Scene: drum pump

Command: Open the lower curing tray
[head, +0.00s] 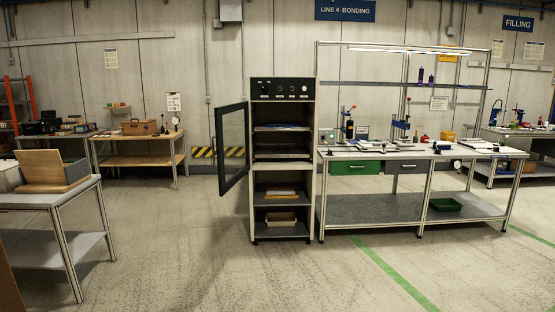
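The curing cabinet (283,89) stands in the middle of the head view, some distance away. Its glass door (233,148) is swung open to the left. Inside the open chamber are two tray levels. The upper tray (282,128) has a pale front edge and a bluish top. The lower curing tray (282,155) lies beneath it, dark with a light front edge, and seems to sit inside the cabinet. Its depth position is hard to judge at this distance. Neither of my grippers is in view.
Open shelves below the chamber hold a white bin (281,218). A workbench (420,152) with a green drawer (356,168) adjoins the cabinet on the right. A table (40,198) with a wooden box stands at left. The floor (190,245) before the cabinet is clear.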

